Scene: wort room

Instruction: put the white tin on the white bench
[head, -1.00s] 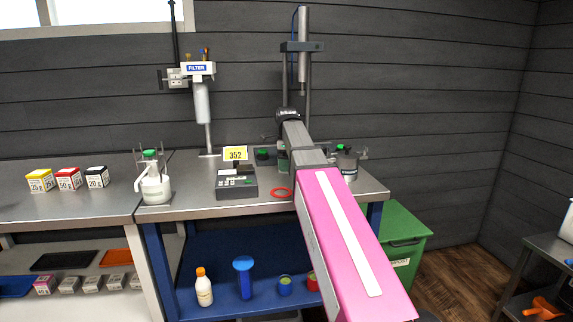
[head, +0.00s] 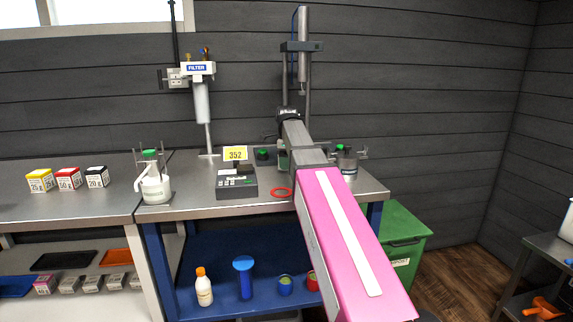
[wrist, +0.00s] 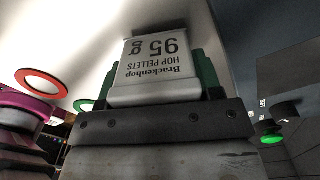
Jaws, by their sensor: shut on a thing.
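The white tin (wrist: 155,62), lettered "Brackenhop hop pellets 95 g", fills the middle of the wrist view. My gripper (wrist: 155,82) is shut on it, with green parts showing at both sides of the tin. In the head view my pink and grey arm reaches over the blue-legged bench (head: 255,205) and hides the tin. The white bench (head: 75,205), with a steel top and white frame, stands at the left.
Yellow, red and black-topped boxes (head: 68,179) stand on the white bench; its front top is clear. A white wash bottle (head: 155,186), a scale (head: 236,181) and a red ring (head: 281,192) are on the blue-legged bench. A filter column (head: 203,100) rises behind.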

